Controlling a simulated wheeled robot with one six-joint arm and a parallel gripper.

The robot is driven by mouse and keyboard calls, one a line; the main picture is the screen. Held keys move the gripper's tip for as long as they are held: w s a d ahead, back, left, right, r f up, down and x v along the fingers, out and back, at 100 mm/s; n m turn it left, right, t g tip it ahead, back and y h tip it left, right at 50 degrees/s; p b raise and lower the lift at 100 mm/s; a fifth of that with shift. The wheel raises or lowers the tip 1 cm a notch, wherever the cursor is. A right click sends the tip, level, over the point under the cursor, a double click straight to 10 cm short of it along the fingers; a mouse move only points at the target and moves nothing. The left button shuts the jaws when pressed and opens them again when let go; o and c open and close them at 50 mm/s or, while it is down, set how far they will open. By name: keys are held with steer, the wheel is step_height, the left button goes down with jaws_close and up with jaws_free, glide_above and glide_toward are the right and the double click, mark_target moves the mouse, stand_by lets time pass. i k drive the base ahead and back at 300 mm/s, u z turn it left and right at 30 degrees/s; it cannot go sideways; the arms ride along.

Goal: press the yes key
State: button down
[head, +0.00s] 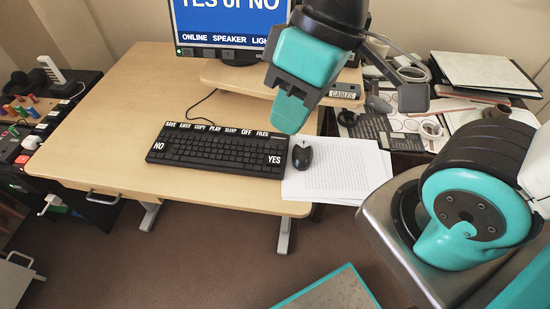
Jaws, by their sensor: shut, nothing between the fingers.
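The yes key (274,160) is a dark key with a white YES label at the right end of the black keyboard (205,150), which lies on the wooden desk. A key labelled NO (159,146) is at the keyboard's left end. My gripper (285,122) is shut and empty, pointing down. In the picture its tip shows just above and to the right of the yes key, near the keyboard's back right corner. It appears apart from the key, but its height above the desk is hard to tell.
A black mouse (302,154) lies on printed papers (340,172) right of the keyboard. A monitor (230,28) showing "YES or NO" stands behind, by a raised shelf (230,79) with a CABLES label. The left of the desk (110,120) is clear.

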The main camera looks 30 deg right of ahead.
mark_target(273, 160)
steer(key=z, duration=2.15)
steer(key=k, duration=0.7)
steer(key=u, duration=1.55)
